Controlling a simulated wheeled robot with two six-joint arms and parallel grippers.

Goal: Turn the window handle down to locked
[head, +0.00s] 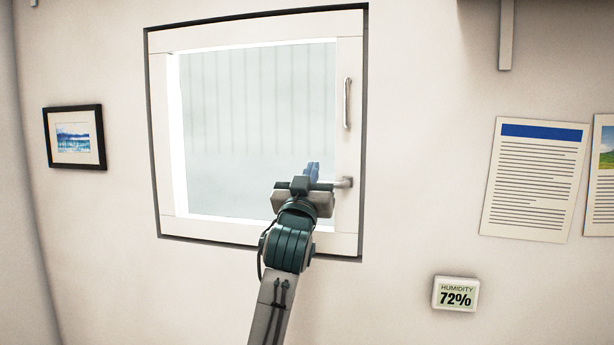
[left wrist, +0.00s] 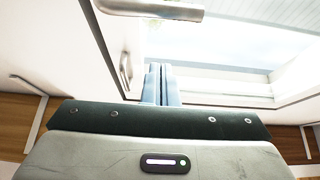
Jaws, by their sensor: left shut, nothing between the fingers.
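The white-framed window (head: 353,40) is set in the wall and looks shut. Its grey metal handle (head: 344,183) sits low on the right side of the frame, and its lever points left, about horizontal. My left gripper (head: 312,170) is in front of the lever and hides part of it. The handle lever (left wrist: 150,9) also shows close up at the top of the left wrist view, clear of the blue fingers (left wrist: 160,83). The fingers are closed together with nothing between them. Whether they touch the lever cannot be told. My right gripper is not in view.
A vertical pull bar (head: 347,103) is on the window frame above the handle. A framed print (head: 74,137) hangs left of the window. Text sheets (head: 535,180) and a humidity display (head: 455,294) are on the wall to the right. A shelf bracket (head: 505,35) juts out at top right.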

